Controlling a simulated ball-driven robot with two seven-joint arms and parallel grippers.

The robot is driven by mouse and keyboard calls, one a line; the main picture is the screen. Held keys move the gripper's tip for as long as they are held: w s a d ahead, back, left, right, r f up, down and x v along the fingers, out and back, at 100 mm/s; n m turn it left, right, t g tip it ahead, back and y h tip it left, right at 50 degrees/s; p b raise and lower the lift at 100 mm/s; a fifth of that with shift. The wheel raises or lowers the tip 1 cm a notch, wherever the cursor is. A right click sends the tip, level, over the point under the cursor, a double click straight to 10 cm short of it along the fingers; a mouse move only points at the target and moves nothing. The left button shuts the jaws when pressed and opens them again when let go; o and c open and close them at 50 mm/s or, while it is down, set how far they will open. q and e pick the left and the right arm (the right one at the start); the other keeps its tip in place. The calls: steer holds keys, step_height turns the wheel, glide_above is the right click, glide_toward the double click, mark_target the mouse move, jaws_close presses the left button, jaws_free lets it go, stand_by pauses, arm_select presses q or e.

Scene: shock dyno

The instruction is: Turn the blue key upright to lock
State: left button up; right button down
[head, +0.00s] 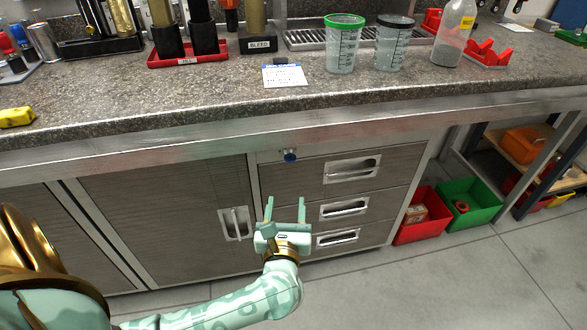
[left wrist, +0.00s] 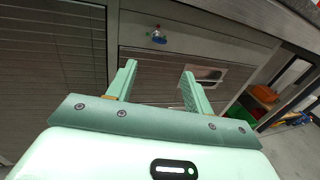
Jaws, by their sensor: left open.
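The blue key (head: 290,156) sits in a lock on the front of the bench cabinet, just below the worktop edge and above the drawers. It also shows in the left wrist view (left wrist: 158,36), beyond the fingertips and roughly between them. It is too small for me to tell its turn exactly. My left gripper (head: 286,200) is open and empty, below the key in the head view and apart from it. Its two fingers also show in the left wrist view (left wrist: 158,72). My right gripper is not in view.
Drawers with metal handles (head: 351,168) lie right of the key, and a cabinet door (head: 165,220) lies to the left. The worktop edge (head: 230,130) overhangs above. Cups, a bottle and a white card (head: 285,76) stand or lie on top. Red and green bins (head: 470,203) sit on the floor.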

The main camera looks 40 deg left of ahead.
mark_target(290, 161)
arm_select(q)
steer(key=b+x, duration=0.4)
steer(key=x, duration=1)
steer(key=shift+w+a+f, duration=0.1)
steer(key=shift+w+a, duration=0.05)
steer(key=shift+w, duration=0.15)
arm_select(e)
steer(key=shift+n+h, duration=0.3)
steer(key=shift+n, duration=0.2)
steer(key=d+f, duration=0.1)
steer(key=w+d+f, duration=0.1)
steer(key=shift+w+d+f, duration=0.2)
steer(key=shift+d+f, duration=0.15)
arm_select(q)
steer(key=c, duration=1)
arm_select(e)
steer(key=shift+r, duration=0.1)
